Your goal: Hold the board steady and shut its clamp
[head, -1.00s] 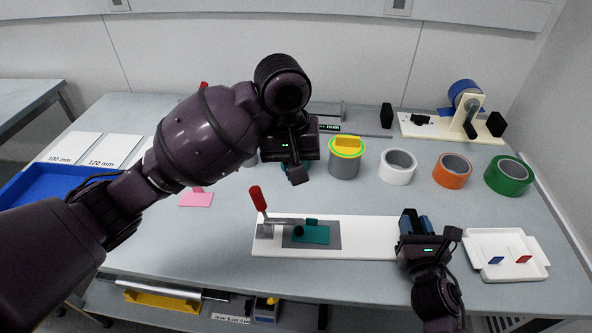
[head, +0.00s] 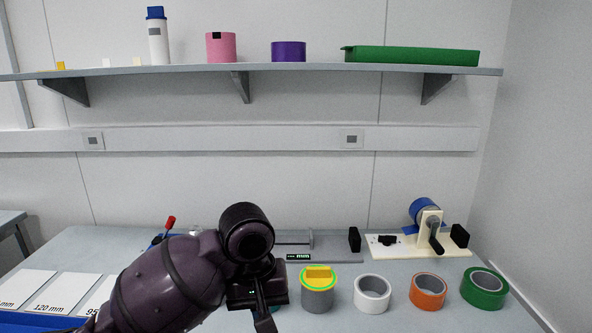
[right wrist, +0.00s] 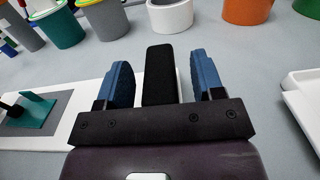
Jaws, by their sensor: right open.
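The teal board (right wrist: 33,112) lies on a grey pad (right wrist: 62,108) on a white base plate (right wrist: 88,100), at the left in the right wrist view. The head view shows neither board nor clamp. My right gripper (right wrist: 160,72) is open, its blue fingers apart, over the base plate's right end. Whether they touch it is unclear. My left gripper (head: 262,312) is at the bottom of the head view, over the table; its fingers are edge-on and partly cut off.
Yellow-lidded grey pot (head: 318,292), white roll (head: 372,293), orange roll (head: 428,291) and green roll (head: 484,289) stand in a row. A tape dispenser (head: 428,232) is behind them. A white tray (right wrist: 302,100) lies right of my right gripper. A loaded shelf (head: 300,70) hangs above.

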